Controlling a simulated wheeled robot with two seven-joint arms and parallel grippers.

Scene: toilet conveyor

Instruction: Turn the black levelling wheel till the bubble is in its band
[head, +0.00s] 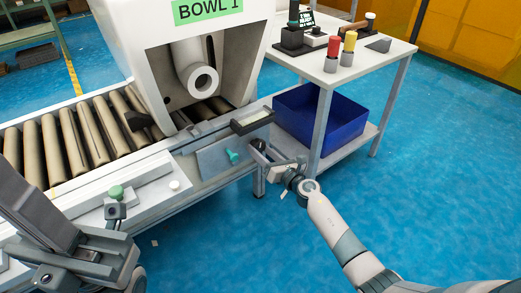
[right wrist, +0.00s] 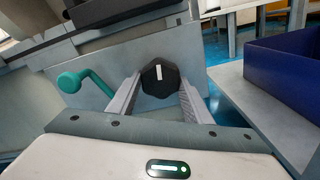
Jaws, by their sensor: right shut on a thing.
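The black levelling wheel (right wrist: 160,78) is a faceted knob with a white mark, pointing straight up in the right wrist view. In the head view the wheel (head: 258,144) is small and dark at the conveyor's end. My right gripper (right wrist: 160,90) is shut on the wheel, one finger on each side; it also shows in the head view (head: 266,152). The level (head: 252,121) is a dark frame with a pale window just above the wheel. Its bubble and band are too small to make out. My left gripper (head: 85,262) is at the lower left, away from the wheel; its fingers are unclear.
A teal crank handle (right wrist: 75,82) sticks out just left of the wheel. The white toilet (head: 190,45) stands over the conveyor rollers (head: 60,145). A blue bin (head: 335,125) sits on the lower shelf of the side table (head: 335,75) at right. Open blue floor lies in front.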

